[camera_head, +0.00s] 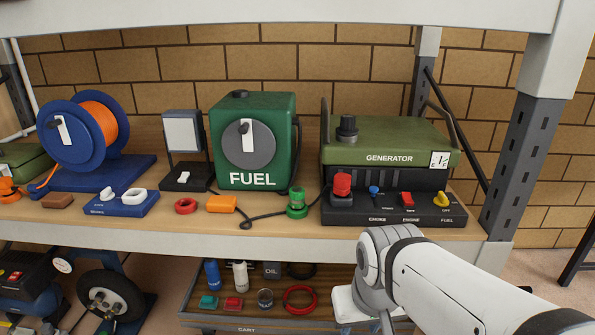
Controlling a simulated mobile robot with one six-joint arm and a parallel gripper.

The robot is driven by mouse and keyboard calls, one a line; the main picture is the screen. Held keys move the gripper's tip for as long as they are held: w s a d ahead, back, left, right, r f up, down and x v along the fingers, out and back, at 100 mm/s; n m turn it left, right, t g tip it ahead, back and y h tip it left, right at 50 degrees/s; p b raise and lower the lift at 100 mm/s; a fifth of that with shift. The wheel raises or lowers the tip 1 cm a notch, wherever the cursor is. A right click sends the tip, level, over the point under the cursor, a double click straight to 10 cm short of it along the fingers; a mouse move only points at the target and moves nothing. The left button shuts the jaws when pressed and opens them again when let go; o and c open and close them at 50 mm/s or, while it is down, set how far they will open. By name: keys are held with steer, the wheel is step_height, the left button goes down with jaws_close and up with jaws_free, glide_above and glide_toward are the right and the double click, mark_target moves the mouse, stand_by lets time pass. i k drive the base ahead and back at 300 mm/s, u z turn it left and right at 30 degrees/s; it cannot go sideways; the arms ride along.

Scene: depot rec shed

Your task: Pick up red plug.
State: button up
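A red, round, knob-like piece (342,185) sits upright in a dark holder at the left end of the generator's front panel; it looks like the red plug, but I cannot be sure. The green generator (388,142) stands behind it on the shelf. My arm reaches in from the lower right, its bent joint in front of the shelf edge below the generator. The fingers of my gripper do not show, and nothing is seen touching the red piece.
A green plug-like piece (297,202) with a black cable stands left of the generator. A red ring (185,206), an orange block (221,203) and a green fuel can (280,118) are further left. A cart (250,322) with small items is below. A dark post (528,150) stands right.

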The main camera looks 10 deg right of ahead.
mark_target(341, 183)
steer(key=i, duration=1.05)
steer(key=z, duration=0.35)
